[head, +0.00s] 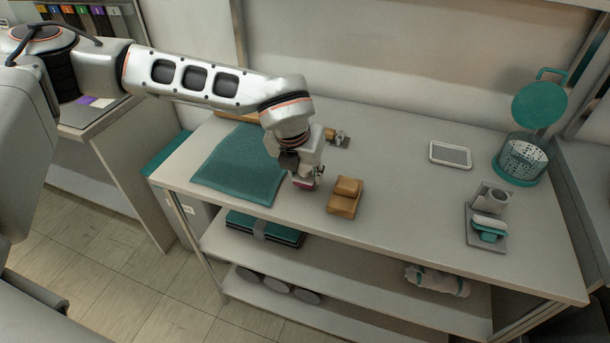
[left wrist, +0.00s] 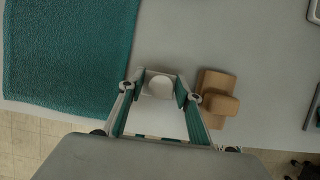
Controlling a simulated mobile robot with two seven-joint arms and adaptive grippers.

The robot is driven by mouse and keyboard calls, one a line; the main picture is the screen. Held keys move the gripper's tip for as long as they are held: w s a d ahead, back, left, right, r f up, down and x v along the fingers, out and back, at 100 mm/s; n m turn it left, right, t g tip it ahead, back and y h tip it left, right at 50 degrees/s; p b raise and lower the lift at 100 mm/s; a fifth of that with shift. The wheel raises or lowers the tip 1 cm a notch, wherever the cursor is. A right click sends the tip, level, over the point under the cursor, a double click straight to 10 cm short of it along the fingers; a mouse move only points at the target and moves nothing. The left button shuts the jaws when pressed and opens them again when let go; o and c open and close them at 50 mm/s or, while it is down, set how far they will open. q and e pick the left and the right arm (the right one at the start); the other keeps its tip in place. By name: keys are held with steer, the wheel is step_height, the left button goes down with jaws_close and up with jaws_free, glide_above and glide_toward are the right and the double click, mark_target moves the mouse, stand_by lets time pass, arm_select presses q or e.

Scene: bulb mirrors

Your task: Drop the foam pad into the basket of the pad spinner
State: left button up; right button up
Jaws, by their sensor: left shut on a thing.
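My left gripper (head: 304,184) is above the front left part of the table, between the teal mat and a wooden block. Its fingers, also in the left wrist view (left wrist: 160,90), are shut on a small pale piece (left wrist: 160,86) with a round spot, which I take to be the foam pad. In the head view only a reddish edge shows at the fingertips. The pad spinner (head: 522,158) stands at the far right of the table, with a white perforated basket inside and its teal lid (head: 540,105) raised. My right gripper is not in view.
The teal mat (head: 240,163) lies at the left. A stepped wooden block (head: 345,197) is just right of the gripper. The table's middle is clear.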

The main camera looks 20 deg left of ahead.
mark_target(305, 168)
arm_select(q)
step_height(305, 168, up, 19)
steer(key=shift+f, duration=0.15)
stand_by(0.4)
